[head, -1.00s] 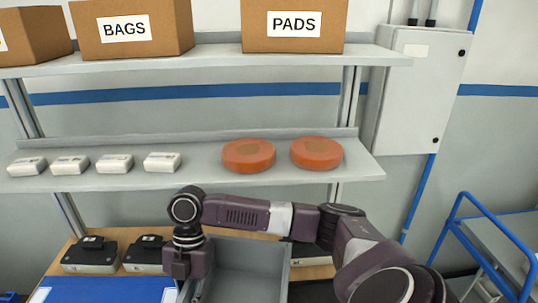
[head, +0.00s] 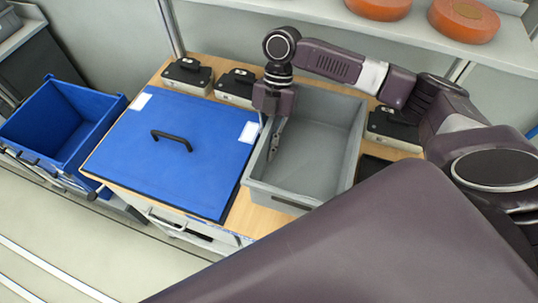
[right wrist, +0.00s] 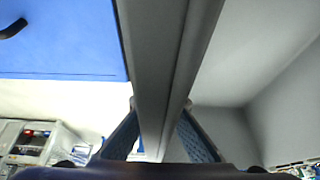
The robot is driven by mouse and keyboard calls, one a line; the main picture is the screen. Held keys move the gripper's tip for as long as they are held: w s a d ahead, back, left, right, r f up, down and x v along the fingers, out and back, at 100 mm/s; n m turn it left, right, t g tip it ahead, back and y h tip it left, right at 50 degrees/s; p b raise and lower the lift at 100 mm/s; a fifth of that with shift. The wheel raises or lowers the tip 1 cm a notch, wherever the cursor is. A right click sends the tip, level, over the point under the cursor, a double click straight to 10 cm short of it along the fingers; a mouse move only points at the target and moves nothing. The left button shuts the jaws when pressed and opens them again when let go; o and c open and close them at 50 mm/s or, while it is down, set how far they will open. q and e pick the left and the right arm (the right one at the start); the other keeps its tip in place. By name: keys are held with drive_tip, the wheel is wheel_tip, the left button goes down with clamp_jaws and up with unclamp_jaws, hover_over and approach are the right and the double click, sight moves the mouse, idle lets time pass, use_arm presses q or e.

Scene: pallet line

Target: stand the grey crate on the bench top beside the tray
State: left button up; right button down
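The grey crate (head: 283,194) is open-topped, looks empty and appears upright on the wooden bench top (head: 258,221), right of a flat blue panel (head: 185,178) with a black handle and white labels. That panel is the most tray-like thing here. My right gripper (head: 275,148) points down at the crate's left wall. In the right wrist view the grey wall (right wrist: 158,60) runs between the two fingers (right wrist: 160,135), which appear closed against it. The crate's underside is hidden, so contact with the bench cannot be confirmed. My left gripper is not in view.
Black-and-grey devices (head: 235,86) stand along the back of the bench; another (head: 394,128) is right of the crate. A dark flat thing (head: 373,170) lies beside the crate's right side. A blue bin (head: 62,125) stands at left. A shelf with orange discs (head: 463,20) overhangs the back.

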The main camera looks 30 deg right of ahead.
sight(268, 163)
wheel_tip(268, 163, down, 6)
drive_tip(key=b, duration=0.4)
drive_tip(key=shift+r, duration=0.15)
drive_tip(key=shift+f+b, duration=0.5)
drive_tip(key=shift+b, duration=0.2)
wheel_tip(268, 163, down, 4)
drive_tip(key=b, duration=0.4)
drive_tip(key=shift+f, duration=0.15)
drive_tip(key=c, duration=2.2)
unclamp_jaws()
drive_tip(key=shift+o, duration=0.2)
